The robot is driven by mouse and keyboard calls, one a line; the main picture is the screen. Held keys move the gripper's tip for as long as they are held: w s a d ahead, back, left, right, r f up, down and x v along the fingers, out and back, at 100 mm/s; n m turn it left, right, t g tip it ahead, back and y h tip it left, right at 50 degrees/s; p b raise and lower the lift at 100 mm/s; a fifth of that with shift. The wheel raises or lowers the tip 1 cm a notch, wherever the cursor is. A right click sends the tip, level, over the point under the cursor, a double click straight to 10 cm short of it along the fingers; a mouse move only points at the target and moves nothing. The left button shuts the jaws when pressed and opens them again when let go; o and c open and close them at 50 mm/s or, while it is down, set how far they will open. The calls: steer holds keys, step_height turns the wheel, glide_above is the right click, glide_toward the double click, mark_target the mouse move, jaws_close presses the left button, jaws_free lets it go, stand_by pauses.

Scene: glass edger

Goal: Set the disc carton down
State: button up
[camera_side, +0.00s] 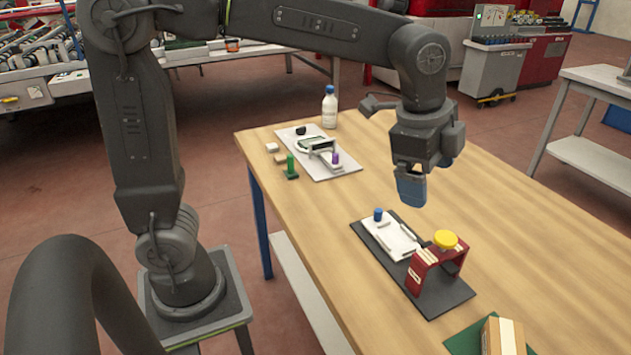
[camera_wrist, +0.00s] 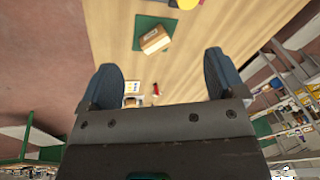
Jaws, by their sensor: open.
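The disc carton (camera_side: 502,338) is a tan cardboard box at the bottom right of the side view, partly cut off by the frame edge. It sits on a green mat (camera_side: 462,343). In the wrist view the carton (camera_wrist: 155,41) is on the same green mat (camera_wrist: 146,22), beyond my fingertips and apart from them. My gripper (camera_side: 411,190) hangs above the table, behind the red stand and well away from the carton. In the wrist view its two blue fingers (camera_wrist: 160,78) are spread wide with nothing between them.
A red stand with a yellow top (camera_side: 445,240) and a white plate with a blue knob (camera_side: 390,238) stand on a dark mat. Right-hand table wood is clear.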

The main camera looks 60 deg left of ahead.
steer(key=s+a+f+n+t, duration=0.1)
steer(key=s+a+n, duration=0.4)
steer(key=s, duration=0.3)
steer(key=s+a+f+n+t, duration=0.1)
steer(key=s+a+n, duration=0.3)
steer(key=s+n, duration=0.4)
steer(key=shift+a+f+t+y, duration=0.35)
steer(key=shift+f+t+y, duration=0.05)
steer(key=shift+f, duration=0.25)
